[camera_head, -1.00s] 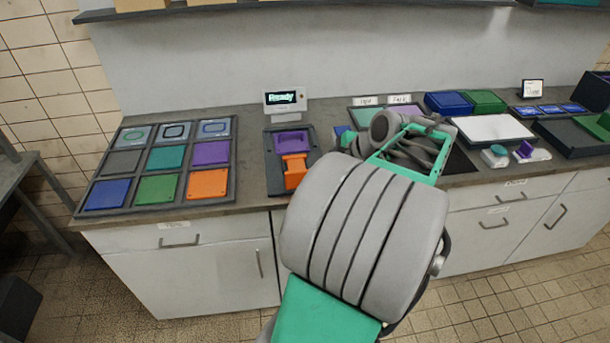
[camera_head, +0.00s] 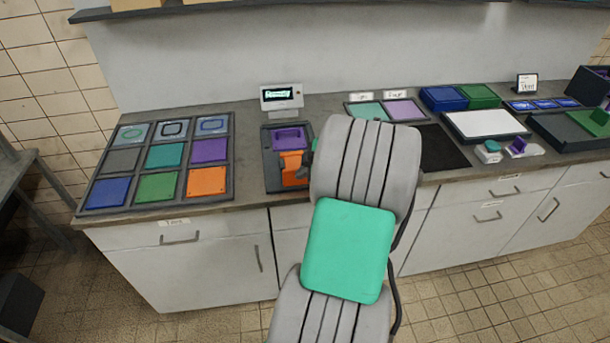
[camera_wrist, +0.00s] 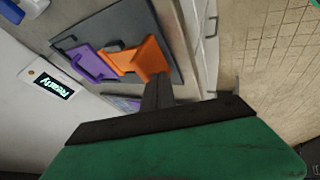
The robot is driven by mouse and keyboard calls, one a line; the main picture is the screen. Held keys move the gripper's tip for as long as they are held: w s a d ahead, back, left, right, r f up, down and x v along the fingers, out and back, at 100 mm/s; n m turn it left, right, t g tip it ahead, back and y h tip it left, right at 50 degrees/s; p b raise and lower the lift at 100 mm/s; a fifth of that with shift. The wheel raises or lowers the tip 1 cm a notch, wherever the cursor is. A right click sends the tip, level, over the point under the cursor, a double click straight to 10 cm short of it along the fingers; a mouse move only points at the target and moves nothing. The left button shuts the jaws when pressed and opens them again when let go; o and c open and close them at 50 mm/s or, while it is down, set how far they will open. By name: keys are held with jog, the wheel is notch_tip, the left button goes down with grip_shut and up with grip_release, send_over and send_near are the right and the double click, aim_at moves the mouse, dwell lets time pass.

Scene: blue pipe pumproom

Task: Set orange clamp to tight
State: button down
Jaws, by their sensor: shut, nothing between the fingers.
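The orange clamp (camera_head: 293,168) sits on a dark grey fixture plate (camera_head: 271,180), just in front of a purple block (camera_head: 288,139). In the head view my forearm covers its right side. In the wrist view the orange clamp (camera_wrist: 145,60) lies beside the purple block (camera_wrist: 93,64). My gripper (camera_wrist: 158,82) is shut and empty, its fingertips at the near end of the orange clamp; I cannot tell whether they touch it. In the head view my arm mostly hides the gripper.
A small display (camera_head: 282,98) stands behind the fixture; it reads "Ready" in the wrist view (camera_wrist: 52,86). A tray of coloured tiles (camera_head: 160,160) lies to the left. A white board (camera_head: 485,125) and blue and green boxes stand to the right.

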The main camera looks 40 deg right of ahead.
jog(key=shift+w+d+f+b, duration=0.1)
jog(key=shift+f+b, duration=0.05)
jog(key=shift+b, duration=0.15)
jog(key=w+d+b, duration=0.2)
jog(key=w+b, duration=0.1)
jog(key=shift+w+d+f, duration=0.15)
jog(key=shift+w, duration=0.05)
jog(key=shift+w+d, duration=0.2)
jog(key=shift+w, duration=0.05)
jog(key=shift+r, duration=0.4)
jog(key=shift+s+a+f+b, duration=0.25)
jog(key=shift+a+b, duration=0.1)
jog(key=shift+b, duration=0.15)
jog(key=s, duration=0.1)
jog(key=s+a+b, duration=0.1)
jog(key=s+a, duration=0.1)
jog(key=shift+r, duration=0.3)
jog(key=v, duration=0.9)
jog(key=shift+s+r+b, duration=0.25)
jog(key=shift+b, duration=0.15)
